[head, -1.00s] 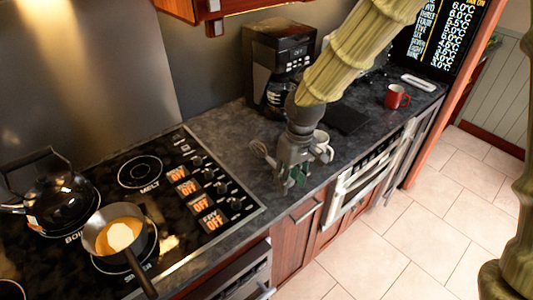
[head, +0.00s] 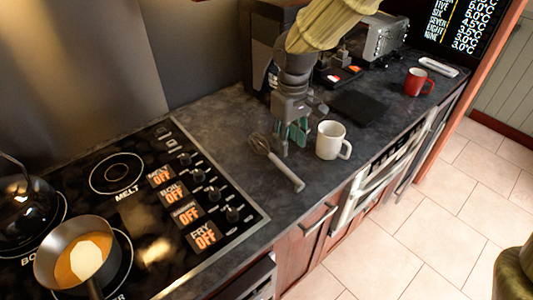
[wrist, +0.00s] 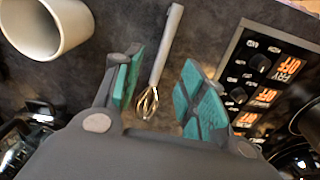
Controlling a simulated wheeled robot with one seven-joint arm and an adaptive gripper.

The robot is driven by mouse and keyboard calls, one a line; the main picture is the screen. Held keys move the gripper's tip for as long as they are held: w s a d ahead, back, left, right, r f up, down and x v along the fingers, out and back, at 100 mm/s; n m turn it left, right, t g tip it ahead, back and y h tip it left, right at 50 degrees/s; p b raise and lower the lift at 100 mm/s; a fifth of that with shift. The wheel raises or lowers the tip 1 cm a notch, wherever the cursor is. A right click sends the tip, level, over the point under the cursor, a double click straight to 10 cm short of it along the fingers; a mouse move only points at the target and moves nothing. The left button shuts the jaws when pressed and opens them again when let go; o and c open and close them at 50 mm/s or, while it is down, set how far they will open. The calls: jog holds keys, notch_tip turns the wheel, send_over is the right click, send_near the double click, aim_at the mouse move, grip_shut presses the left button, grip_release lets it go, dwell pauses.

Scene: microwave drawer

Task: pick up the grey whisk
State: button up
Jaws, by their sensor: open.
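The grey whisk (head: 277,164) lies on the dark counter between the stove and the white mug, its wire head toward the back and its handle toward the front edge. In the wrist view the whisk (wrist: 164,52) lies below and between the fingers, its wire head nearest my gripper. My gripper (head: 294,140) points down over the counter, just right of the whisk in the head view. In the wrist view my gripper (wrist: 160,92) is open, with teal pads apart and nothing held between them.
A white mug (head: 331,140) stands close to the right of my gripper. The stove (head: 140,215) with a pan (head: 75,258) is on the left. A coffee machine (head: 262,50) stands behind. A red mug (head: 416,82) is farther right. The counter's front edge is near the whisk handle.

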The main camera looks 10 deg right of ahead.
aim_at(287, 169)
jog(key=shift+s+d+f, duration=0.1)
jog(key=shift+s+f, duration=0.15)
jog(key=shift+f, duration=0.3)
notch_tip(287, 169, down, 4)
jog(key=shift+w+p, duration=0.1)
jog(key=shift+p, duration=0.3)
jog(key=shift+s+a+f+p, duration=0.15)
jog(key=shift+f+p, duration=0.15)
jog(key=shift+f, duration=0.65)
jog(key=shift+s+a+f+p, duration=0.15)
jog(key=shift+f+p, duration=0.15)
jog(key=shift+f, duration=0.6)
jog(key=shift+d+f, duration=0.1)
jog(key=shift+f, duration=0.85)
grip_shut()
